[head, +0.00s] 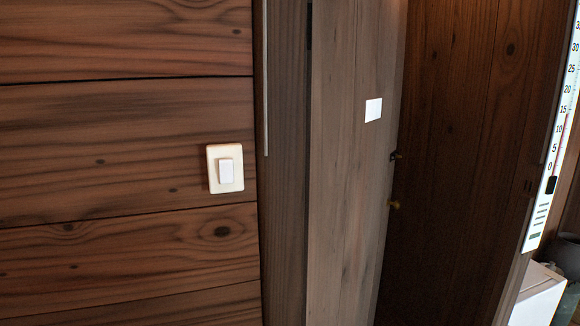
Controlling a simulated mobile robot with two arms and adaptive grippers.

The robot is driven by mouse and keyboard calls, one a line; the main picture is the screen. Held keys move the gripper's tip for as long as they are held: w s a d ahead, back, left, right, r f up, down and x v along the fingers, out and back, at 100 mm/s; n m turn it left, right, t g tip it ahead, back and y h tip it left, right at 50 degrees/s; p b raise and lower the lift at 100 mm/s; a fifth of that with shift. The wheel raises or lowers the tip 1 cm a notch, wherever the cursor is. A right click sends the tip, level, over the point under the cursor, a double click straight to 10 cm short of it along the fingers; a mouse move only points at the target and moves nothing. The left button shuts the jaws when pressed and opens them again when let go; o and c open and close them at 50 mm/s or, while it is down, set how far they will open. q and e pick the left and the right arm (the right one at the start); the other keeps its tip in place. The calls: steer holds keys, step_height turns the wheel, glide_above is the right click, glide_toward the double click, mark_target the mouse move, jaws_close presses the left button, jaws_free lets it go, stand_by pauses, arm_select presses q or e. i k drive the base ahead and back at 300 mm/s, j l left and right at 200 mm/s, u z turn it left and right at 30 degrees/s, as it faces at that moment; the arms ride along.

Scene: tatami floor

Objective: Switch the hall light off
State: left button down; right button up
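A light switch (225,169) with a cream plate and a white rocker is on the dark wood plank wall, left of the middle in the head view. The picture does not clearly show which way the rocker is set. Neither of my grippers is in view, and nothing touches the switch.
Right of the switch is a wooden door frame, then a grey-brown wood panel (345,200) with a small white plate (373,110). A darker door (450,170) has a brass knob (394,204). A thermometer board (558,130) hangs at right above a white box (538,298).

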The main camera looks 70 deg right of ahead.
mark_target(226, 166)
steer(key=l+z, duration=0.1)
steer(key=z, duration=1.7)
